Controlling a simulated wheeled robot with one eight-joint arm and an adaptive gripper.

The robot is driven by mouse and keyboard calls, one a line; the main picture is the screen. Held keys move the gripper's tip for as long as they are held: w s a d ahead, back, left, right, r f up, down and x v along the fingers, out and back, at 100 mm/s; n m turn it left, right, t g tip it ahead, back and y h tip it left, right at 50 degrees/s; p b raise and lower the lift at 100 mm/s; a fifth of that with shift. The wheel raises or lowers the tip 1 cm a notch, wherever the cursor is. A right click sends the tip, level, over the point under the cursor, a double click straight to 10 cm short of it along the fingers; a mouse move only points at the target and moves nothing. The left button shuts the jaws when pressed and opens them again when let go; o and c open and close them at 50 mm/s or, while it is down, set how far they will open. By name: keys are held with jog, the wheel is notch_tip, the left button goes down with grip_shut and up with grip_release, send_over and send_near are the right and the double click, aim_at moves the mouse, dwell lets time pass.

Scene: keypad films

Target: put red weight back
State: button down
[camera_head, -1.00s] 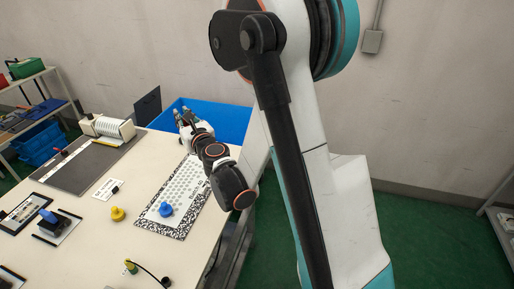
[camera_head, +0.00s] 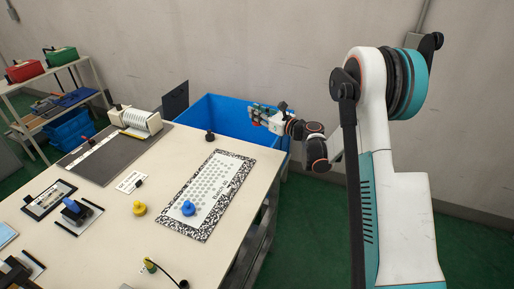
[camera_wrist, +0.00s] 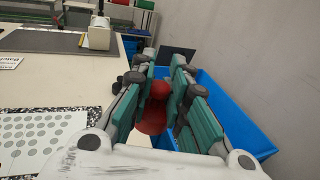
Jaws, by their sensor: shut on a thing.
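The red weight (camera_wrist: 154,112) is a round red knob with a wide base, seen between my fingers in the wrist view. My gripper (camera_head: 258,113) is shut on it, raised beyond the table's far right edge, in front of the blue bin in the head view. In the wrist view the green-padded fingers (camera_wrist: 165,75) hide parts of the weight. The dotted film sheet with a speckled border (camera_head: 168,212) lies on the table, with a blue weight (camera_head: 188,208) on its near end. A yellow weight (camera_head: 139,209) stands left of the sheet.
The open blue bin (camera_head: 222,108) stands beyond the table. A black knob (camera_head: 210,135) stands near the table's far edge. A grey board with a white roller device (camera_head: 140,122) lies far left. A blue-handled tool (camera_head: 75,209) is at left. The table's middle is fairly clear.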

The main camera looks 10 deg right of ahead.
notch_tip(320, 180, down, 14)
jog(key=b, duration=0.4)
jog(key=shift+f+b, duration=0.2)
jog(key=shift+b, duration=0.15)
jog(key=shift+r, duration=0.1)
jog(key=c, duration=1.5)
grip_release()
jog(key=shift+c, duration=0.2)
jog(key=p+v, duration=0.3)
jog(key=v, duration=0.9)
jog(key=shift+a, duration=0.1)
